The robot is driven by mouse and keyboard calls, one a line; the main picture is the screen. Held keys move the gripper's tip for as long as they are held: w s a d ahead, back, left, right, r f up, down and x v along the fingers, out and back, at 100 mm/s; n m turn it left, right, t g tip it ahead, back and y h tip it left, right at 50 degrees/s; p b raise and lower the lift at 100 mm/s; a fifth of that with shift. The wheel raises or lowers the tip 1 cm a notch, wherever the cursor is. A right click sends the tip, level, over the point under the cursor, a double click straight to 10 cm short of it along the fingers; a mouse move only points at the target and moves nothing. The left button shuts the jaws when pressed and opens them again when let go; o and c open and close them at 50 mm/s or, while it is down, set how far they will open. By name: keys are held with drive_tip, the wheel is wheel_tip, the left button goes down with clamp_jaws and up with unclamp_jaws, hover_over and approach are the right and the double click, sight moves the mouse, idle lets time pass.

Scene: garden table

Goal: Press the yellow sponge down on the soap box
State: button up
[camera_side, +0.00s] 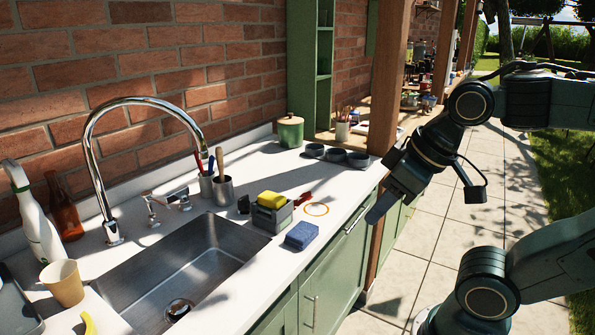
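The yellow sponge (270,199) sits in the top of the grey soap box (282,219) on the white counter, to the right of the sink, and its upper part stands above the rim. My gripper (376,210) is to the right of the box, past the counter's front edge and apart from the box and sponge. It points down and to the left. No object shows in it. Its fingers overlap from this side, so I cannot tell whether they are open or shut.
A blue sponge (301,235) lies in front of the box near the counter edge. A metal cup with brushes (222,190) stands behind. The sink (185,262) is at left.

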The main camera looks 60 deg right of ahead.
drive_tip(key=c, duration=0.6)
drive_tip(key=shift+w+r, duration=0.15)
drive_tip(key=shift+w, duration=0.05)
clamp_jaws()
drive_tip(key=w+d+r+m+g, duration=0.1)
drive_tip(key=w+d+r+g, duration=0.1)
drive_tip(key=w, duration=0.7)
drive_tip(key=w+d+r+m+g, duration=0.1)
drive_tip(key=w+d+r, duration=0.15)
drive_tip(key=w, duration=0.65)
drive_tip(key=w+d+f+g, duration=0.1)
drive_tip(key=w+d+f, duration=0.2)
drive_tip(key=w, duration=0.2)
drive_tip(key=w+d+f, duration=0.2)
drive_tip(key=w+f, duration=0.2)
drive_tip(key=w+d+f+g, duration=0.1)
drive_tip(key=w+d+f, duration=0.2)
drive_tip(key=w, duration=0.2)
drive_tip(key=shift+w+d+f+m+g, duration=0.25)
drive_tip(key=shift+w+d+m+g, duration=0.05)
drive_tip(key=shift+w+m, duration=0.1)
drive_tip(key=shift+f, duration=0.1)
